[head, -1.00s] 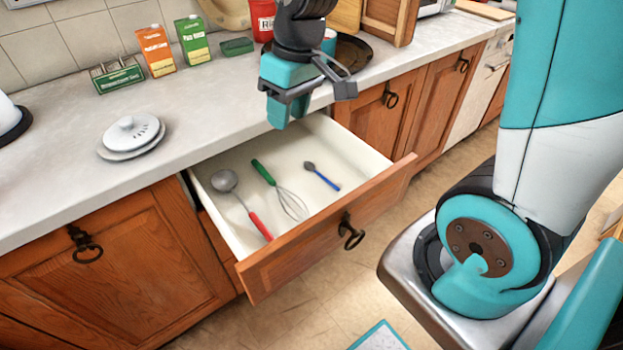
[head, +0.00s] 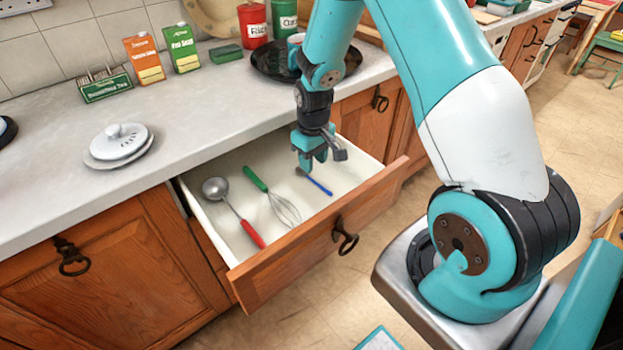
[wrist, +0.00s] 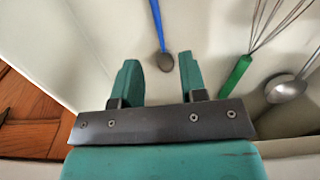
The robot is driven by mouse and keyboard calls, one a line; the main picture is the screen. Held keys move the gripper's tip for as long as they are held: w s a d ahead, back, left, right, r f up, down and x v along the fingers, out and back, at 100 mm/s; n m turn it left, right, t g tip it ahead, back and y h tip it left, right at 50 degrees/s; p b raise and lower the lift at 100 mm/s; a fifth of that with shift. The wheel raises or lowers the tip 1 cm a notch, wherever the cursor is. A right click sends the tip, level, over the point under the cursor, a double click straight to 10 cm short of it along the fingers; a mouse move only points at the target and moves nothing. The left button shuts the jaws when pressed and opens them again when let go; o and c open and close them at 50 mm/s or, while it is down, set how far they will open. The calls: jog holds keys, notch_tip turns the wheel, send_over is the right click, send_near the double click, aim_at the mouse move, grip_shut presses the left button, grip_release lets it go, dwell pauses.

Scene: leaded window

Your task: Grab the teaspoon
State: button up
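The teaspoon (head: 318,184) has a blue handle and a small dark bowl. It lies on the floor of the open drawer (head: 225,238), at its right side. In the head view my gripper hides part of its bowl end. The wrist view shows the teaspoon (wrist: 159,35) with its bowl between the lines of the two fingers, its handle pointing away. My gripper (head: 307,168) is over the drawer at the bowl end. In the wrist view my gripper (wrist: 160,78) is open, with a clear gap between the fingers. I cannot tell the exact height above the spoon.
A whisk (head: 285,209) with a green handle and a ladle (head: 216,188) with a red handle lie left of the teaspoon in the drawer. The drawer's wooden front (head: 290,262) and the counter edge border the space. A dark round tray (head: 270,62) stands on the counter behind.

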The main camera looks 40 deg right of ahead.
aim_at(313, 180)
notch_tip(313, 180, down, 6)
jog(key=shift+r+p, duration=0.15)
jog(key=shift+p, duration=0.2)
jog(key=shift+c, duration=0.2)
grip_shut()
